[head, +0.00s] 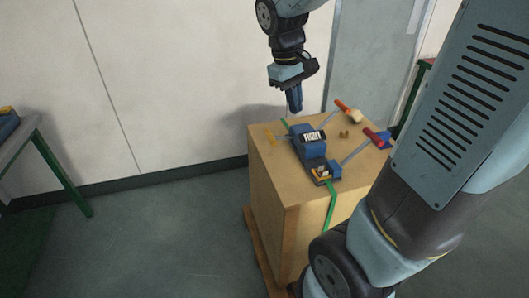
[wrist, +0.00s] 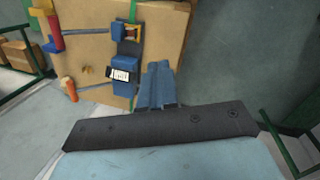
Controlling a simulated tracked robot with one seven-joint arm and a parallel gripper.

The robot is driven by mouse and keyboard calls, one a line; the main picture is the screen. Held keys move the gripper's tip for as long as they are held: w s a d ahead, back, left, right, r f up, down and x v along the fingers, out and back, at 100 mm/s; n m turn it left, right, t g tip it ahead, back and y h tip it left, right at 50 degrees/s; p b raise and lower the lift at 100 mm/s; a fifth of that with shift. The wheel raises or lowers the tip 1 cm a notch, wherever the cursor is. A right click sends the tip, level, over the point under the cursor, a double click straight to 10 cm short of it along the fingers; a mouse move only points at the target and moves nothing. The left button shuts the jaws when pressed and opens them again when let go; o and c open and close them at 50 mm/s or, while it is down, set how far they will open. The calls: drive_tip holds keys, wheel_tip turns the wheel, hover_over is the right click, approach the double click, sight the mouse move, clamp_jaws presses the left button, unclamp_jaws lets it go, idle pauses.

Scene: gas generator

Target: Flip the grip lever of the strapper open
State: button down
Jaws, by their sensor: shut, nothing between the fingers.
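The strapper (head: 309,143) is a blue tool with a white label, lying on top of a wooden crate (head: 279,182). A green strap (head: 331,206) runs under it and down the crate's side. It also shows in the wrist view (wrist: 124,67). I cannot make out its grip lever clearly. My gripper (head: 295,108) points down above the crate's back edge, behind the strapper and apart from it. In the wrist view my gripper (wrist: 158,72) is to the right of the strapper, over the crate's edge. Its fingers are together and empty.
Small brass pieces (head: 344,134) lie between. A green-legged table (head: 45,150) stands far left. A wall is behind; the floor left of the crate is clear.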

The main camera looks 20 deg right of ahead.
drive_tip(key=w+a+f+n+g+h, duration=0.3)
drive_tip(key=w+f+n+g+h, duration=0.25)
drive_tip(key=w+f+h, duration=0.8)
drive_tip(key=w+a+f+n+t+h, duration=0.2)
drive_tip(key=a+f+n, duration=0.1)
drive_tip(key=f, duration=0.4)
drive_tip(key=w+a+f+n+t+h, duration=0.2)
drive_tip(key=w+f+n+h, duration=0.1)
drive_tip(key=f, duration=0.4)
drive_tip(key=w+a+f+n+t+h, duration=0.2)
drive_tip(key=a+f+n, duration=0.1)
drive_tip(key=f, duration=0.4)
drive_tip(key=x, duration=1)
drive_tip(key=shift+d+f, duration=0.15)
drive_tip(key=shift+d, duration=0.1)
